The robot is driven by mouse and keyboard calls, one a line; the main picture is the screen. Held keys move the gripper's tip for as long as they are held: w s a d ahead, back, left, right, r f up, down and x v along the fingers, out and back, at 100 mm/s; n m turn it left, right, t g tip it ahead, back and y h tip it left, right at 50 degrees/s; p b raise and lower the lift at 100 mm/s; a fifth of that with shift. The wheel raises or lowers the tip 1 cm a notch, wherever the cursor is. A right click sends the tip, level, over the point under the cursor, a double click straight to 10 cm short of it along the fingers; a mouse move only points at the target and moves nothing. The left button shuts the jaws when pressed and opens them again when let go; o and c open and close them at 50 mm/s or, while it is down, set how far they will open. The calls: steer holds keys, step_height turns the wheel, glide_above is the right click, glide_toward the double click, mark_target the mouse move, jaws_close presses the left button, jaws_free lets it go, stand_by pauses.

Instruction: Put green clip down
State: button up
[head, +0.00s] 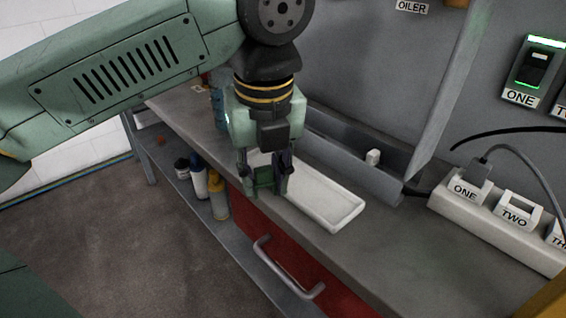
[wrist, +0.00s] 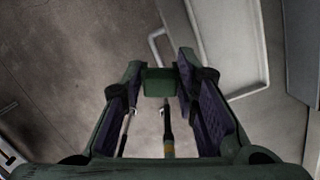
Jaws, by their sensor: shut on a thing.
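My gripper (head: 264,181) is at the front edge of the grey workbench, beside the left end of the white tray. It is shut on the green clip (head: 263,175), a small dark green block between its fingertips. In the wrist view the clip (wrist: 160,82) sits between the two dark finger pads, with grey surface behind it. The head view does not clearly show whether the clip touches the bench. The fingers hide part of the clip.
The long white tray (head: 342,212) lies on the workbench (head: 400,262). A small white block (head: 373,157) is on the grey ledge behind it. A labelled power strip (head: 493,219) stands at the right. A red drawer with a metal handle (head: 288,272) is below. Bottles (head: 217,196) stand on the lower shelf.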

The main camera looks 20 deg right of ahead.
steer(key=w+d+p, duration=0.1)
steer(key=w+d, duration=0.1)
steer(key=w, duration=0.1)
steer(key=w+d+p, duration=0.1)
steer(key=w, duration=0.3)
steer(key=w+d+f+p, duration=0.1)
steer(key=w+d, duration=0.1)
steer(key=w, duration=0.1)
steer(key=shift+w+d, duration=0.25)
steer(key=shift+d, duration=0.05)
steer(key=f, duration=0.1)
steer(key=f+p, duration=0.1)
steer(key=w+f, duration=0.1)
steer(key=shift+d+f, duration=0.15)
steer(key=shift+d, duration=0.1)
steer(key=shift+f, duration=0.2)
steer(key=shift+f, duration=0.1)
steer(key=shift+f, duration=0.15)
steer(key=o, duration=0.5)
steer(key=shift+o, duration=0.2)
step_height(320, 180, up, 12)
steer(key=s+b, duration=0.1)
steer(key=shift+s+r, duration=0.2)
steer(key=shift+s, duration=0.15)
